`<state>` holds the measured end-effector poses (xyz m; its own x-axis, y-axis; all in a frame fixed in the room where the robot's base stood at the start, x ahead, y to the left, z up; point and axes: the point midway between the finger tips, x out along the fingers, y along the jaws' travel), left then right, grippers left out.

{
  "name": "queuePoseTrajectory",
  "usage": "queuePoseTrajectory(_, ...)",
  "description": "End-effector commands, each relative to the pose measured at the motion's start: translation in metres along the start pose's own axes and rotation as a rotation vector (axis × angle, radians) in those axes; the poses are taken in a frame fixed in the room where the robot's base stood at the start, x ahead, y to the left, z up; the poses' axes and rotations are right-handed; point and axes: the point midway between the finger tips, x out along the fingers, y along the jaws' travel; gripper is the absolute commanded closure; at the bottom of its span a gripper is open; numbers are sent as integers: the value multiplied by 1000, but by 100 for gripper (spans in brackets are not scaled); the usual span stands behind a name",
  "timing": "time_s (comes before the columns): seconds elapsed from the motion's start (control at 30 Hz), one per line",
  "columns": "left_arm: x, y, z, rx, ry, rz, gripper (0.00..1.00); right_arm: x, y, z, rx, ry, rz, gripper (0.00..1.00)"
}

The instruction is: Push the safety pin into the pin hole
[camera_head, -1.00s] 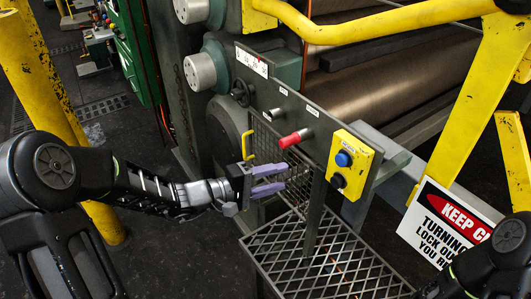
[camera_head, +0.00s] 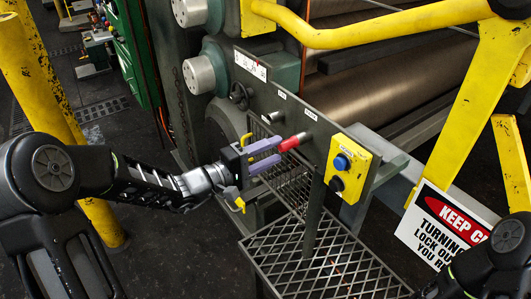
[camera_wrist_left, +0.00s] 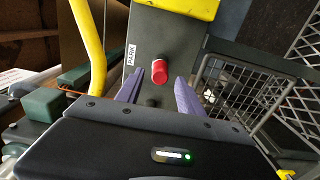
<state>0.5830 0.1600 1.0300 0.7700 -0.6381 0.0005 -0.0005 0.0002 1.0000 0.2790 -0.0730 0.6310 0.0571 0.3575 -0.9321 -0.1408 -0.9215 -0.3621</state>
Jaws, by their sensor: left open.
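The safety pin's red handle (camera_head: 293,142) sticks out from the dark grey panel on the machine. In the left wrist view the red handle (camera_wrist_left: 160,71) shows end-on, below a PARK label. A grey stub (camera_head: 274,117) sits to its left on the panel; I cannot tell whether it marks the pin hole. My left gripper (camera_head: 278,151) is open, its purple fingers pointing at the panel with the tips just left of the handle. In the wrist view the handle lies between the two fingers (camera_wrist_left: 159,78), apparently without contact. My right gripper is out of view.
A yellow button box (camera_head: 347,166) with blue and black buttons stands right of the pin. A mesh guard (camera_head: 290,182) and grating (camera_head: 330,262) lie below. A yellow rail (camera_head: 370,33) runs above, and a warning sign (camera_head: 440,225) hangs at right.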

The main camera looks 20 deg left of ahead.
Motion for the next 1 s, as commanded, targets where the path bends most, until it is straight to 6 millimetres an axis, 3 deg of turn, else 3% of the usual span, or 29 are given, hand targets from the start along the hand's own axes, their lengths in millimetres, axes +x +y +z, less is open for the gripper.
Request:
queuePoseTrajectory(0.17,21,1,1,-2,-3,0,55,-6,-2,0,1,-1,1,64)
queuePoseTrajectory(0.23,28,-5,1,2,-2,1,55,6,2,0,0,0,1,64)
queuePoseTrajectory(0.43,45,-3,0,2,-2,1,55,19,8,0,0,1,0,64)
queuePoseTrajectory(0.87,51,0,0,0,0,0,55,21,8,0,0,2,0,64)
queuePoseTrajectory(1.0,51,0,0,0,0,0,67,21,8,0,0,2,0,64)
